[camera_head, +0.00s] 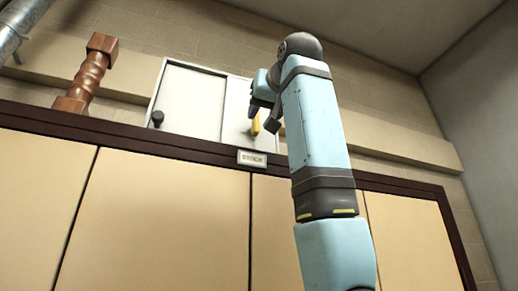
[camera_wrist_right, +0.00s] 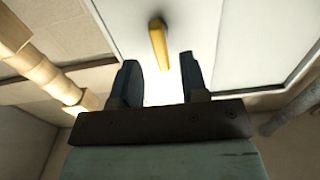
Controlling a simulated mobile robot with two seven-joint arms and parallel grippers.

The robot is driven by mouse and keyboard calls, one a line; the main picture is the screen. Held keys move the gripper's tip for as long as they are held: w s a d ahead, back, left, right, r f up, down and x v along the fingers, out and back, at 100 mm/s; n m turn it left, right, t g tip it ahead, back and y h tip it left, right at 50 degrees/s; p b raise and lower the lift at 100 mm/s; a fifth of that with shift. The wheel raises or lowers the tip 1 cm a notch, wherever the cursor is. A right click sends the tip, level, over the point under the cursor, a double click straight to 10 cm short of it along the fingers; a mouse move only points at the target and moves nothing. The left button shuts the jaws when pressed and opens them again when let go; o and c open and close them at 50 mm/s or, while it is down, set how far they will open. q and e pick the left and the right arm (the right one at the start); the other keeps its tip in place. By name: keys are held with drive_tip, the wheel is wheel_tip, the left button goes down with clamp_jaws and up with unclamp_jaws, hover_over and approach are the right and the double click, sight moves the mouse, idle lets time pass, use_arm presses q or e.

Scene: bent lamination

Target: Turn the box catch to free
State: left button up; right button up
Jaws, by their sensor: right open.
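The box (camera_head: 190,100) is a pale wall box or cabinet with two front panels, above the long wooden cupboard. Its catch (camera_head: 255,125) is a short yellow bar on the right panel, standing nearly upright. In the right wrist view the catch (camera_wrist_right: 159,45) slants slightly, and its near end appears between the fingertips. My right gripper (camera_head: 266,114) is open in front of the right panel, close to the catch. In the wrist view its two dark fingers (camera_wrist_right: 161,72) are apart with nothing held. I cannot tell whether they touch the catch. My left gripper is not in view.
A dark knob (camera_head: 156,118) sits on the box's left panel. A turned wooden post (camera_head: 88,73) stands left of the box, with a metal pipe (camera_head: 14,32) farther left. A small label plate (camera_head: 252,158) is on the cupboard's dark top edge below the box.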

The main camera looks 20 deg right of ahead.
drive_tip(key=s+b, duration=0.2)
drive_tip(key=s, duration=0.8)
drive_tip(key=shift+s+d+b, duration=0.15)
drive_tip(key=shift+s+b, duration=0.2)
drive_tip(key=shift+b, duration=0.05)
